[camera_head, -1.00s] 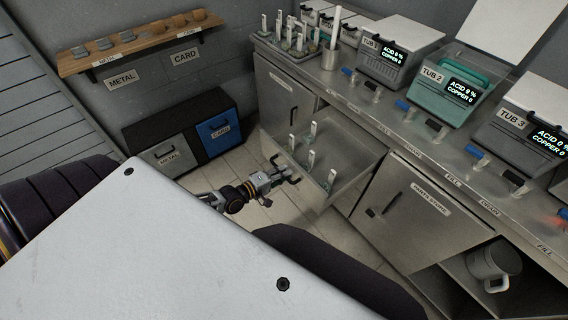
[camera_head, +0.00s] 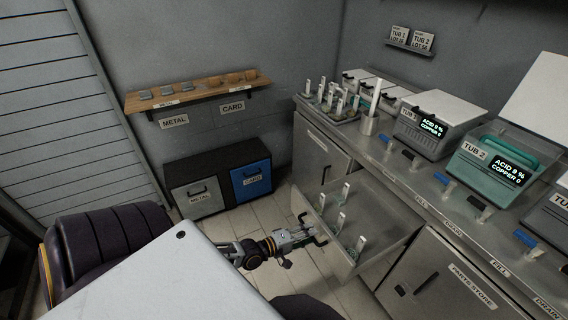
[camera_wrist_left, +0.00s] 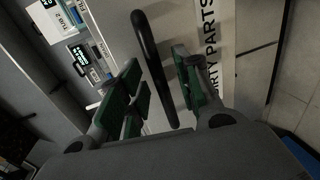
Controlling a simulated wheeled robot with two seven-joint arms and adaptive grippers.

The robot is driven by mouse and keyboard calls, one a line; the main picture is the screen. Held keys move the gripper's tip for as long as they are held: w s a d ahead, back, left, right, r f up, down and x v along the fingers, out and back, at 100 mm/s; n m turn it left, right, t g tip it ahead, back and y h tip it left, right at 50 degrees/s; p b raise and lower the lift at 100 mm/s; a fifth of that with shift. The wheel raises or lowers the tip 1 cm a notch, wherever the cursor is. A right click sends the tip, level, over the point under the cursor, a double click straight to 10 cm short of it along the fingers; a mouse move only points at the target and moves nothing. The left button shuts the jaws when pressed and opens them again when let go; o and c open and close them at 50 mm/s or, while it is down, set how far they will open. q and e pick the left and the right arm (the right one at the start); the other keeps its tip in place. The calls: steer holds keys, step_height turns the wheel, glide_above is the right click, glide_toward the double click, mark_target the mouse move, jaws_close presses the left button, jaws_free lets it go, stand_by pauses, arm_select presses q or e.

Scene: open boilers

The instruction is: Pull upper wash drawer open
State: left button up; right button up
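The upper wash drawer (camera_head: 338,262) stands pulled out from the grey counter cabinet, with several upright pale-tagged parts inside. Its black handle (camera_wrist_left: 153,70) shows in the left wrist view beside a label ending in "RTY PARTS" (camera_wrist_left: 209,45). My left gripper (camera_head: 307,236) is at the drawer front in the head view. In the left wrist view its green-padded fingers (camera_wrist_left: 160,92) are spread, one on each side of the handle, with gaps visible. My right gripper is in neither view.
A lower "PARTS STORE" front (camera_head: 440,285) is right of the drawer. The counter holds a parts rack (camera_head: 333,107), a grey cup (camera_head: 369,125) and tubs, including green Tub 2 (camera_head: 490,160). Metal (camera_head: 199,197) and card (camera_head: 251,180) bins stand at the wall. Floor left of the drawer is clear.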

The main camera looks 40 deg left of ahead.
arm_select(q)
steer(key=v, duration=1)
steer(key=shift+s, duration=0.35)
stand_by(0.4)
steer(key=shift+m, duration=0.3)
stand_by(0.5)
